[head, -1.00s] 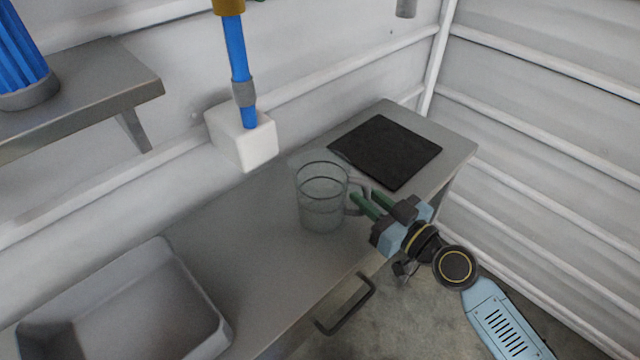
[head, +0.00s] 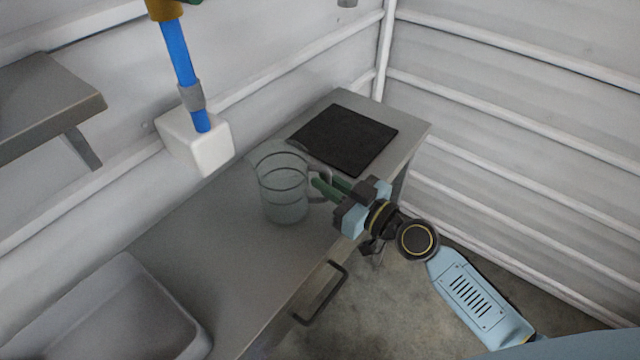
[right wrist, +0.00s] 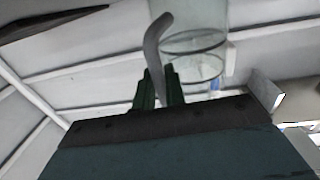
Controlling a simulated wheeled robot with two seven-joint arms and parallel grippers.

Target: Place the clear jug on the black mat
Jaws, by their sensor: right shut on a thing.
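The clear jug (head: 283,188) is upright at the middle of the grey counter in the head view, in front of the black mat. Whether its base touches the counter I cannot tell. My right gripper (head: 322,188) is shut on the jug's handle, on the jug's right side. In the right wrist view the green fingers (right wrist: 160,88) close around the handle, with the clear jug (right wrist: 195,45) behind. The black mat (head: 344,138) lies flat and bare at the counter's far end, apart from the jug. My left gripper is not in view.
A grey basin (head: 110,310) is at the counter's near left. A white block (head: 196,143) with a blue pipe (head: 179,65) is on the wall left of the jug. A shelf (head: 45,100) juts out at the left. A drawer handle (head: 321,294) sticks out at the counter's front.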

